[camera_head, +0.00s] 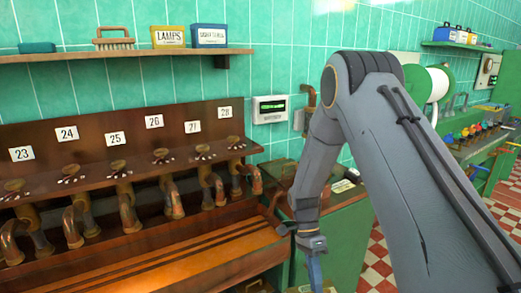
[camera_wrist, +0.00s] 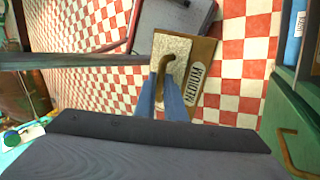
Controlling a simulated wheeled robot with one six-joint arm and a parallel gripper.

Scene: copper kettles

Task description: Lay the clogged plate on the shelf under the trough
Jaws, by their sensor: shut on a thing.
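My gripper (camera_wrist: 163,78) shows two blue fingers shut on the curved brass handle of a pale, speckled rectangular plate (camera_wrist: 163,45), which I take for the clogged plate. The plate hangs over or against a brown board (camera_wrist: 205,50) with an oval label; whether they touch I cannot tell. In the head view my gripper (camera_head: 314,262) points down beside the right end of the wooden trough (camera_head: 180,265); the plate is out of that picture. The shelf under the trough is mostly hidden below the frame edge.
Above the trough, copper spouts (camera_head: 128,212) stand in a row under numbered cards. A green cabinet (camera_head: 335,235) stands right of the trough, close to my arm. In the wrist view a grey padded thing (camera_wrist: 175,20) lies beyond the plate. Red-and-white checked floor (camera_wrist: 95,85) is open around it.

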